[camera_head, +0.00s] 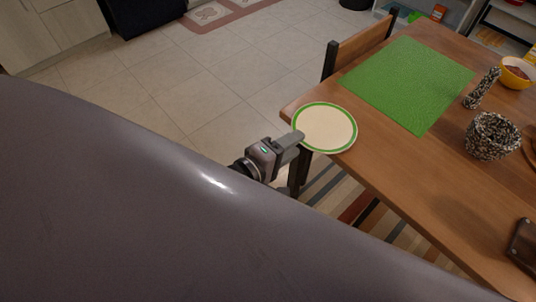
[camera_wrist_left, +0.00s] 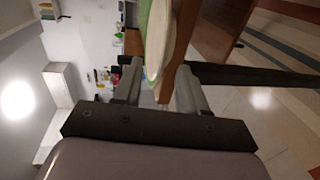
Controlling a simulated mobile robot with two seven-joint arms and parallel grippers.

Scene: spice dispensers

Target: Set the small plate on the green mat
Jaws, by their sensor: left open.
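The small plate (camera_head: 325,126), cream with a green rim, lies at the near left corner of the wooden table. The green mat (camera_head: 408,84) lies flat and bare farther back on the same table. My left gripper (camera_head: 296,139) is at the plate's left edge, just off the table corner. In the left wrist view its two fingers (camera_wrist_left: 160,76) are apart, with the plate's rim (camera_wrist_left: 153,45) near and between the tips. Whether a finger touches the plate, I cannot tell. My right gripper is not in view.
A speckled pot (camera_head: 493,137), a speckled shaker (camera_head: 482,88) and a yellow bowl (camera_head: 516,73) stand right of the mat. A chair (camera_head: 362,47) stands at the table's far left edge. The wood between plate and mat is clear.

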